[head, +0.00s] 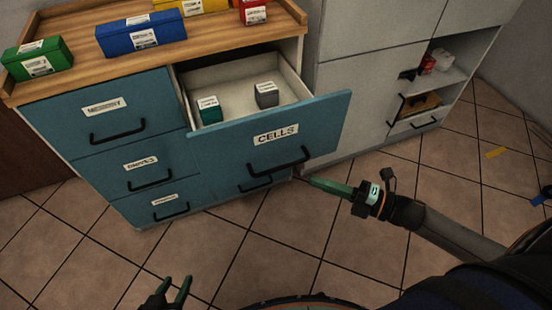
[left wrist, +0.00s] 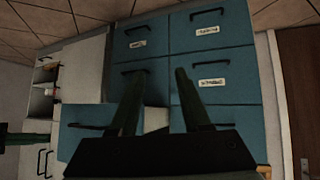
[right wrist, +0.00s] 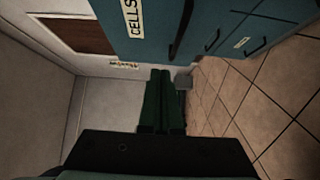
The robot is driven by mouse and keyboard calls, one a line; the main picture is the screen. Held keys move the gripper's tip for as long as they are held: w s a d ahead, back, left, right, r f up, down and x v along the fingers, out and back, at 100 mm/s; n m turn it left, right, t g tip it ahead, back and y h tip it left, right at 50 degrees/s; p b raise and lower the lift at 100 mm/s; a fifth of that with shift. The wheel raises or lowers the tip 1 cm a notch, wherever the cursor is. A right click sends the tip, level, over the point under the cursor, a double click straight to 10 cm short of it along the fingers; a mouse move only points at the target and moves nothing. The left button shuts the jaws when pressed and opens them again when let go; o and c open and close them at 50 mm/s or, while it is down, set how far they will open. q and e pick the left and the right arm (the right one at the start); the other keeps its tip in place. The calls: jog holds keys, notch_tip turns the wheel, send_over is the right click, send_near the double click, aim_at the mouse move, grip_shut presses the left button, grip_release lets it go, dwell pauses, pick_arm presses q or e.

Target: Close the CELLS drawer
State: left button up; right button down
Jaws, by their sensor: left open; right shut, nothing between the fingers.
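The CELLS drawer (head: 262,138) is pulled out from the top right of the blue cabinet in the head view. A green box (head: 209,110) and a grey box (head: 267,95) sit inside it. Its black handle (head: 279,163) is on the front. My right gripper (head: 312,181) is shut and empty, just right of and below that handle; I cannot tell whether it touches the drawer. The right wrist view shows the shut fingers (right wrist: 165,75) below the drawer front (right wrist: 150,25). My left gripper (head: 176,290) is open and empty, low in front of the cabinet, apart from it.
Green (head: 38,59), blue (head: 141,32), yellow and red (head: 253,11) boxes stand on the wooden top. The other blue drawers (head: 105,110) look shut. A grey cabinet (head: 365,80) with open shelves stands at the right. The tiled floor (head: 260,255) in front is mostly clear.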

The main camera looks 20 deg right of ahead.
aim_at(263, 153)
pick_arm(q)
jog(key=w+r+t+b, duration=0.1)
jog(key=w+r+t, duration=0.2)
jog(key=w+r, duration=0.2)
jog(key=shift+a+r+m+t, duration=0.2)
jog(key=shift+r+m+t, duration=0.15)
jog(key=shift+r, duration=0.45)
pick_arm(e)
jog(key=shift+w+d+x, duration=0.3)
jog(key=shift+w+x, duration=0.05)
jog(key=shift+x, duration=1.6)
jog(key=shift+w+d+x, duration=0.35)
jog(key=shift+x, duration=1.65)
jog(key=shift+w+d+x, duration=0.3)
jog(key=shift+w+x, duration=0.05)
jog(key=shift+x, duration=1.6)
